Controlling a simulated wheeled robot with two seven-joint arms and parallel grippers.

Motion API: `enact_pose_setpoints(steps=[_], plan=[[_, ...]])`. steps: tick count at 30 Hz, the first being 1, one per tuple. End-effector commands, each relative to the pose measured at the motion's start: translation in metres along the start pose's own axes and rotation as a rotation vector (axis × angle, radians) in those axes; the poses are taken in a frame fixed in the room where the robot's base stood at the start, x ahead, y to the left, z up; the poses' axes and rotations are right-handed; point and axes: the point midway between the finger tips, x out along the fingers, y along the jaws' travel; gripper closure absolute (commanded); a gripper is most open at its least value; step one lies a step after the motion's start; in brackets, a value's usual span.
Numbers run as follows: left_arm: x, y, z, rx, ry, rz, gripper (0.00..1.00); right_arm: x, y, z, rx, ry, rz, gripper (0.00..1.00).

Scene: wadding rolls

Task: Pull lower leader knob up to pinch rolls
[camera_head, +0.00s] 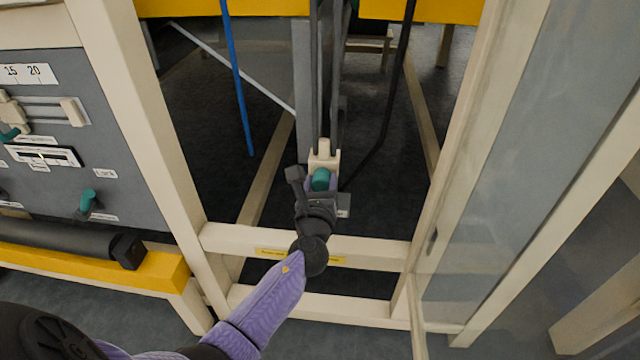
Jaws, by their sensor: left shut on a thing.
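The lower leader knob (320,179) is a teal knob on a cream block (324,157), at the foot of grey vertical rails in the middle of the head view. My left gripper (319,184) is shut on the knob, with its dark wrist and purple forearm reaching up from the lower left. The fingers are largely hidden by the wrist and the knob. The pinch rolls cannot be made out in this view. My right gripper is not in view.
A cream frame surrounds the opening, with a crossbar (375,252) just below the gripper. A blue line (236,75) and a dark cable (398,80) run beside the rails. A grey control panel (75,150) stands left; a clear panel (540,170) stands right.

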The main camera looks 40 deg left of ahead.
Motion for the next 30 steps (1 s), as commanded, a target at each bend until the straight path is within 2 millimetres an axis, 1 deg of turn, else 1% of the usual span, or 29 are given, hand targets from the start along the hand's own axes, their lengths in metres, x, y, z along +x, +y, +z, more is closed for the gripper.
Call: enact_pose_setpoints(steps=[1,2,8,10,11,15,21,24,27,30], plan=[[0.0,-0.003,0.014,-0.003,-0.006,-0.001,1.0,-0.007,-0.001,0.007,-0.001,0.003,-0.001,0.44],[0.0,-0.004,0.018,-0.003,-0.006,-0.001,1.0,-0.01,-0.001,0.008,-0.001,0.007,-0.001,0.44],[0.0,-0.01,0.052,-0.004,-0.009,-0.001,1.0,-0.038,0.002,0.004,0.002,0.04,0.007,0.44],[0.0,-0.014,0.069,-0.004,-0.011,-0.001,1.0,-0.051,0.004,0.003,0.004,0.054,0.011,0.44],[0.0,-0.015,0.078,-0.004,-0.012,-0.002,1.0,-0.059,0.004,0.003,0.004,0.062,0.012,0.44],[0.0,-0.026,0.133,-0.006,-0.016,-0.003,1.0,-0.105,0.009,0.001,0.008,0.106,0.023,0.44],[0.0,-0.039,0.197,-0.005,-0.014,-0.003,1.0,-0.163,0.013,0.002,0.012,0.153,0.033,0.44],[0.0,-0.044,0.223,-0.005,-0.013,-0.002,1.0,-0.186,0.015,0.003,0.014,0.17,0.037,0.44],[0.0,-0.049,0.245,-0.004,-0.011,-0.001,1.0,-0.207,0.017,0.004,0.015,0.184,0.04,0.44],[0.0,-0.052,0.262,-0.003,-0.01,-0.001,1.0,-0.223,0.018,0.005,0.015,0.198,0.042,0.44]])
